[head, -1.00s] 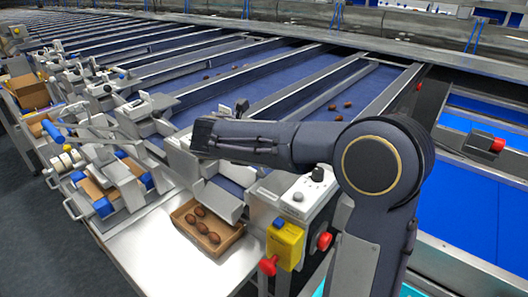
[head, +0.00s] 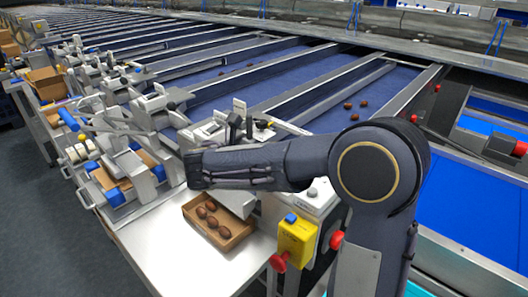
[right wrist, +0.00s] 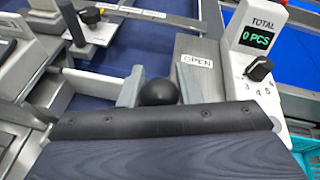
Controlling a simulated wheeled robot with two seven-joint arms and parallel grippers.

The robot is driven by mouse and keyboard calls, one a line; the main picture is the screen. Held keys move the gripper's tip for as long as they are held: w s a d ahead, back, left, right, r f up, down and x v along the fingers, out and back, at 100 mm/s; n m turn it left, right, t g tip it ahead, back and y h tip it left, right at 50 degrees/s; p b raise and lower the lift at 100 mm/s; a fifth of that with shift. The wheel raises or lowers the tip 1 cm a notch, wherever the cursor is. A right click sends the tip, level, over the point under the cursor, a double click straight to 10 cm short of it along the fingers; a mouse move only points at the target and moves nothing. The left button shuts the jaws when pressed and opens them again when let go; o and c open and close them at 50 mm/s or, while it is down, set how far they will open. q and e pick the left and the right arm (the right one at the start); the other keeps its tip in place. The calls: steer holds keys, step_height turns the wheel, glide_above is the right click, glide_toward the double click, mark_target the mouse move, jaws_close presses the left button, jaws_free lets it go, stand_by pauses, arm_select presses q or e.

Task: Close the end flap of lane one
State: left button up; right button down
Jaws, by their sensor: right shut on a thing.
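My right gripper (right wrist: 160,99) is shut on a black ball knob (right wrist: 159,89), one pale finger on either side of it. The knob sits in front of a grey plate with a label reading OPEN (right wrist: 197,61). In the head view my right forearm and wrist reach left across the outlet end of the nearest lane (head: 325,122). They hide the knob, the fingers and most of the end flap there. A grey sloping metal piece (head: 236,198) shows below my wrist, above a cardboard tray (head: 238,240). How far the flap is turned cannot be told. My left gripper is not in view.
Several dates lie in the tray. The counter (right wrist: 258,35) reads 0 PCS. Another black-knobbed lever (right wrist: 90,15) stands left of my gripper. Brown dates (head: 354,116) lie on the lane belt.

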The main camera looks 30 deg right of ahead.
steer(key=c, duration=1.1)
jaws_free()
steer(key=shift+o, duration=0.2)
steer(key=v, duration=0.7)
steer(key=shift+s+a, duration=0.2)
steer(key=shift+a, duration=0.2)
steer(key=shift+a, duration=0.1)
